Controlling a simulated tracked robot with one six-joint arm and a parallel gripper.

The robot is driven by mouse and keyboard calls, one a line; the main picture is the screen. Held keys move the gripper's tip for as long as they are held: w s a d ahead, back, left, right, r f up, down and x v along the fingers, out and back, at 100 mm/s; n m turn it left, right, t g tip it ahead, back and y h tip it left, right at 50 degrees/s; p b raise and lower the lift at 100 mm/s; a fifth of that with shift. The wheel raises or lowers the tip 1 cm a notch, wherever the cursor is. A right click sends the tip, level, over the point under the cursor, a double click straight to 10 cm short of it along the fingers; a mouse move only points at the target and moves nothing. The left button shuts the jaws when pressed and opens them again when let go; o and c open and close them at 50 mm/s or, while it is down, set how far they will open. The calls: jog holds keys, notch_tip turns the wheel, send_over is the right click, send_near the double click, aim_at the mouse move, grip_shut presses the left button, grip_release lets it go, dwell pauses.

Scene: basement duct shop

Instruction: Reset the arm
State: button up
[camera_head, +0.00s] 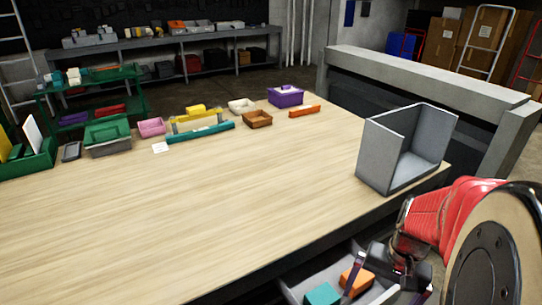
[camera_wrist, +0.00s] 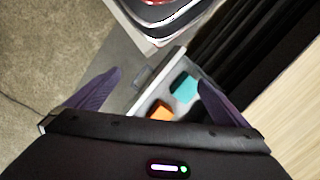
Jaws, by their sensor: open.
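My gripper (camera_head: 388,285) hangs low at the bottom right of the head view, in front of the table's near edge. Its two dark purple fingers are spread apart with nothing held between them. In the wrist view my gripper (camera_wrist: 160,78) is open above a grey drawer (camera_wrist: 143,105). A teal block (camera_wrist: 184,87) and an orange block (camera_wrist: 159,110) lie in the drawer. The head view also shows the teal block (camera_head: 322,294) and the orange block (camera_head: 356,281); part of the drawer is hidden by my arm and the frame edge.
A grey open-sided box (camera_head: 388,150) stands on the wooden table (camera_head: 200,220) at its right end. Small bins, including a purple bin (camera_head: 286,97) and a green bin (camera_head: 107,132), line the far side. The table's middle is clear. A low grey wall (camera_head: 430,75) stands behind.

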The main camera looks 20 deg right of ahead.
jog(key=w+a+r+n+t, duration=0.1)
jog(key=a+r+n+t, duration=0.2)
jog(key=a+r, duration=0.4)
jog(key=w+a+r+n+t+h, duration=0.1)
jog(key=w+a+r+n+t, duration=0.1)
jog(key=a+r+n, duration=0.3)
jog(key=a+r, duration=0.3)
jog(key=a, duration=0.3)
jog(key=shift+a+r+n+t, duration=0.25)
jog(key=shift+n+t, duration=0.15)
jog(key=shift+w, duration=0.1)
jog(key=shift+c, duration=0.4)
